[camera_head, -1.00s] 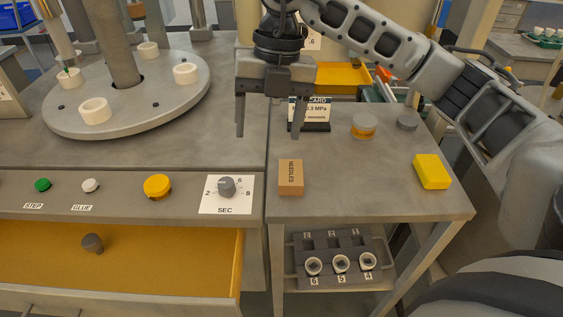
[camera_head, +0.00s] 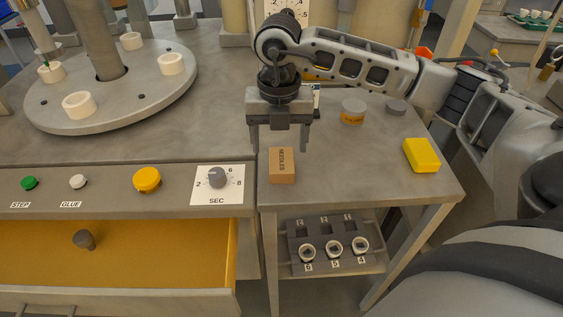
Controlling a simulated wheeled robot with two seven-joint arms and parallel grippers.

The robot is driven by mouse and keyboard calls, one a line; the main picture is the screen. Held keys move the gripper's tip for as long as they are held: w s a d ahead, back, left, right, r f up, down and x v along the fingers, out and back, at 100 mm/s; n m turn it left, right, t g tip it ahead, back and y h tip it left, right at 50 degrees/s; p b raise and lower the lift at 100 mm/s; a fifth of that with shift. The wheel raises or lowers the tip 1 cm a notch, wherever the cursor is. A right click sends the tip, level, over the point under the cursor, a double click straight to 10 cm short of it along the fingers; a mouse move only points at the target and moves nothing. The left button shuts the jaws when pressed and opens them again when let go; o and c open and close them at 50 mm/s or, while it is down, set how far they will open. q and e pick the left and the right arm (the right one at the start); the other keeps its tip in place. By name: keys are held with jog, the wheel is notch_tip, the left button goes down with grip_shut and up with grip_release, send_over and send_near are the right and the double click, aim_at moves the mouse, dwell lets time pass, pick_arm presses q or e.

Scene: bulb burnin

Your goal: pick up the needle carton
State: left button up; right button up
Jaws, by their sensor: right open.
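The needle carton (camera_head: 282,166) is a small brown box marked NEEDLES. It stands near the front left of the grey side table (camera_head: 350,185). My right gripper (camera_head: 280,146) points down, open and empty, with its two fingers apart. In the picture its fingertips are just above and behind the carton, roughly on either side of it. I cannot tell that they touch it. My left gripper does not show.
A yellow block (camera_head: 421,155) lies at the table's right. An orange-and-clear jar (camera_head: 352,112) and a grey disc (camera_head: 396,107) stand behind. Left are a dial (camera_head: 217,178), buttons and an open drawer (camera_head: 150,258). A socket rack (camera_head: 330,246) sits on the lower shelf.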

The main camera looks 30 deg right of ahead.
aim_at(282, 159)
jog(key=shift+s+d+f, duration=0.1)
jog(key=shift+f, duration=0.9)
jog(key=shift+s+d+f, duration=0.1)
jog(key=shift+f, duration=0.85)
jog(key=c, duration=1.1)
jog(key=shift+o, duration=0.2)
jog(key=shift+r, duration=0.2)
